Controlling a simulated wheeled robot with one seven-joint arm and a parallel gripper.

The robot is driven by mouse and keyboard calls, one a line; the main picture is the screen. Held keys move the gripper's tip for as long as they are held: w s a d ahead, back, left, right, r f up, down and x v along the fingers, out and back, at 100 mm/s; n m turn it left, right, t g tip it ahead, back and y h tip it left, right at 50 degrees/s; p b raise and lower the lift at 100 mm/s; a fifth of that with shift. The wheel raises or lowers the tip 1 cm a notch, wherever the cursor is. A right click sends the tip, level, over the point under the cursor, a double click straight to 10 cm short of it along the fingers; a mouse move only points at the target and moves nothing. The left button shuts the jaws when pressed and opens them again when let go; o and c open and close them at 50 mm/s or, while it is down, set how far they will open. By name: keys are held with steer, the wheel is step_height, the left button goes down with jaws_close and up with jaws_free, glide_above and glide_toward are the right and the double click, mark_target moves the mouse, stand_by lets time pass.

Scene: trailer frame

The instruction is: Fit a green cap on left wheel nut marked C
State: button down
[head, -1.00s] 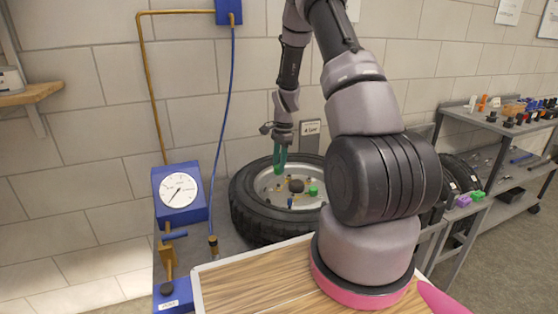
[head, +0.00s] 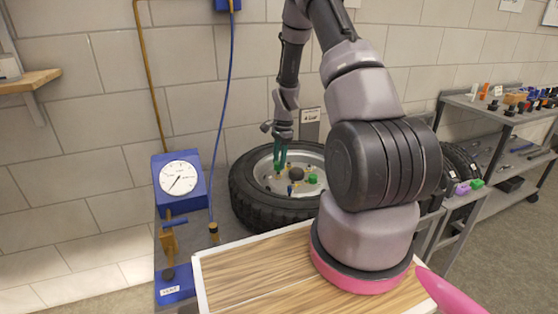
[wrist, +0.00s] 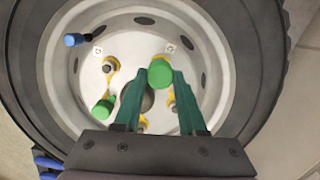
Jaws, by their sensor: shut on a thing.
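My gripper (wrist: 160,86) has green fingers and is shut on a green cap (wrist: 160,72), which shows at the fingertips in the wrist view. In the head view my gripper (head: 280,162) is low over the left part of the wheel (head: 262,208). The wheel lies flat, with a silver rim (wrist: 205,45) and several nuts with yellow pieces around the hub. Another green cap (wrist: 102,108) sits by a nut at the left in the wrist view. The held cap hides what lies under it. Small white marks on the rim are too small to read.
A blue-tipped stem (wrist: 74,40) stands on the rim. A blue gauge box (head: 181,184) and hose are left of the wheel. A wood-topped table (head: 265,268) is in front. Shelves with small parts (head: 515,105) stand at the right.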

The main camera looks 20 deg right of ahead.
mark_target(279, 172)
steer(key=shift+f, duration=0.15)
steer(key=shift+f, duration=1.45)
jaws_free()
steer(key=shift+r, duration=4.05)
